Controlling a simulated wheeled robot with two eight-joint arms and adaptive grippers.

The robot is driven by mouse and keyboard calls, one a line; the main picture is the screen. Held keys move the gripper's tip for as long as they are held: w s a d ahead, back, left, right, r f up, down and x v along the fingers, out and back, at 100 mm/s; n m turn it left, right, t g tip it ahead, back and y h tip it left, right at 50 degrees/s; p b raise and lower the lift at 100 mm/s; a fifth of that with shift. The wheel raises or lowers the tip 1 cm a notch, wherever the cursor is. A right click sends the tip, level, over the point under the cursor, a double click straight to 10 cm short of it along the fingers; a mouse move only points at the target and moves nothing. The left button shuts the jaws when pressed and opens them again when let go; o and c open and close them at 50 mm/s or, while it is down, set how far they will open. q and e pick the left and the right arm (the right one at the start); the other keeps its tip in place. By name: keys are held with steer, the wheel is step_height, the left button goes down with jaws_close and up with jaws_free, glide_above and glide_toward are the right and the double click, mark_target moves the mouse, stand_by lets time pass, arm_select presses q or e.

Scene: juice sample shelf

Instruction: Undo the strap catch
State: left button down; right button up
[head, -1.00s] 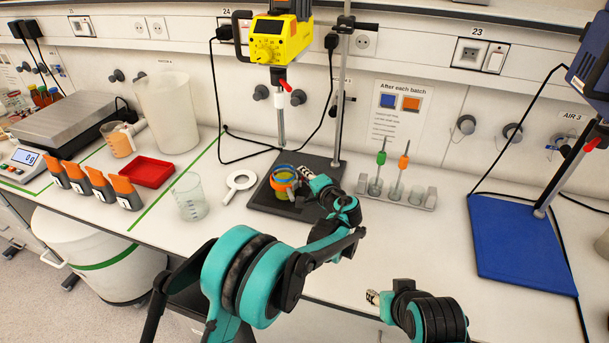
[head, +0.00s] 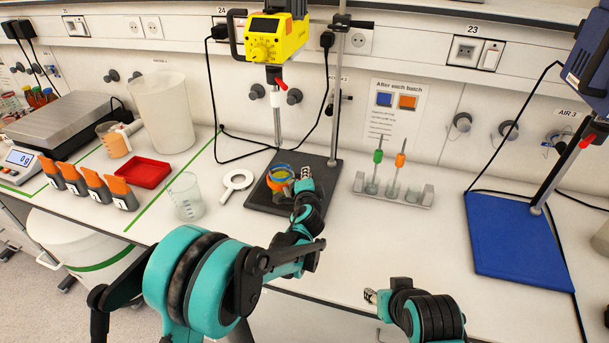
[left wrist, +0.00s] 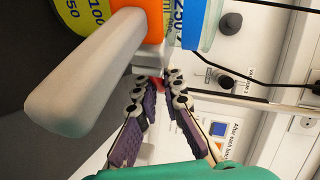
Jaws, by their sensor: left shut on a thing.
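A vessel (head: 279,179) with an orange band and a blue rim stands on the black stand base under the yellow stirrer. In the left wrist view the orange band (left wrist: 137,18) wraps the vessel's yellow scale, and a thick pale bar (left wrist: 85,75) stands out from it. My left gripper (head: 304,183) is at the vessel's right side. In the left wrist view its fingertips (left wrist: 164,80) are closed on a small red part (left wrist: 158,83), seemingly the strap catch, beside a pale block. The fingers mostly hide this part. My right gripper (head: 372,296) is apart, near the bench's front; its jaws are too small to judge.
The black stand base (head: 262,197) has a magnifier-like white ring (head: 237,181) and a beaker (head: 186,197) on its left. A rack (head: 395,192) with orange and green-topped tools stands right. Bench between rack and front edge is clear.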

arm_select(q)
steer(key=shift+s+d+m+h, duration=0.15)
steer(key=shift+s+m+h, duration=0.1)
steer(key=shift+m+h, duration=0.7)
steer(key=shift+d+h, duration=0.1)
steer(key=shift+h, duration=0.45)
steer(key=c, duration=1.6)
jaws_free()
steer(key=shift+s, duration=0.15)
steer(key=v, duration=1.2)
steer(key=shift+r, duration=0.1)
